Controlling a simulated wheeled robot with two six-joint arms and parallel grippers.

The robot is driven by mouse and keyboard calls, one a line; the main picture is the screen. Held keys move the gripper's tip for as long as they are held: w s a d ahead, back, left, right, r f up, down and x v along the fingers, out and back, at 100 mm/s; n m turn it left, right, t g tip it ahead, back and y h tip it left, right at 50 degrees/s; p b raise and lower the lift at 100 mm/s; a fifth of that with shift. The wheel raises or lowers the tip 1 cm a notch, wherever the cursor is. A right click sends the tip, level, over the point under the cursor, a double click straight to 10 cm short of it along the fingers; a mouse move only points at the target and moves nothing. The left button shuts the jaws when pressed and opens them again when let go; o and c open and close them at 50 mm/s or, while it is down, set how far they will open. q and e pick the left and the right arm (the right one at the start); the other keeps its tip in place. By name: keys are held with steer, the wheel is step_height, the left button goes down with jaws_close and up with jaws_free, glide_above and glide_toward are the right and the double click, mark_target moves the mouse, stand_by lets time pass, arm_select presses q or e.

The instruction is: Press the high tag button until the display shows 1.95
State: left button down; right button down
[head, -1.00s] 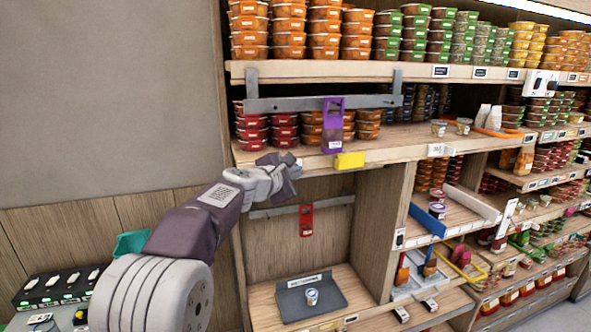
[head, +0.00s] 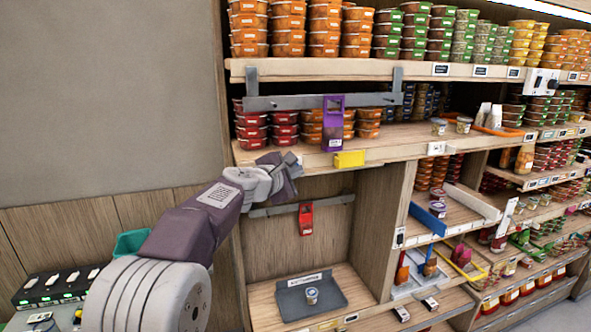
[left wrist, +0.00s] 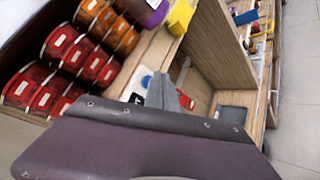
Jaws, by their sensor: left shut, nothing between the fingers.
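My left gripper (head: 290,163) is shut and empty at the front edge of the upper left shelf, left of the yellow block. In the left wrist view its grey fingers (left wrist: 168,92) are beside a small white tag with a blue spot (left wrist: 146,80), which may be a button. I cannot tell whether they touch it. In the head view the gripper hides that spot. No display figures can be read there. Another white tag (head: 436,148) is on the shelf edge farther right; its figures are too small to read. My right gripper is not in view.
A yellow block (head: 349,159) and a hanging purple tag (head: 333,123) are just right of my left gripper. A red tag (head: 306,219) hangs from a lower rail. Stacked red tubs (head: 252,132) stand behind the gripper. The bay below is mostly open.

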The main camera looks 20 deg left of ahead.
arm_select(q)
steer(key=shift+s+d, duration=0.15)
steer(key=shift+s, duration=0.15)
steer(key=s+d, duration=0.1)
steer(key=s, duration=0.1)
steer(key=s+d+b, duration=0.1)
steer(key=s+d, duration=0.1)
stand_by(0.4)
steer(key=shift+a, duration=0.1)
steer(key=s+d, duration=0.3)
steer(key=s, duration=0.2)
steer(key=shift+d, duration=0.2)
stand_by(0.3)
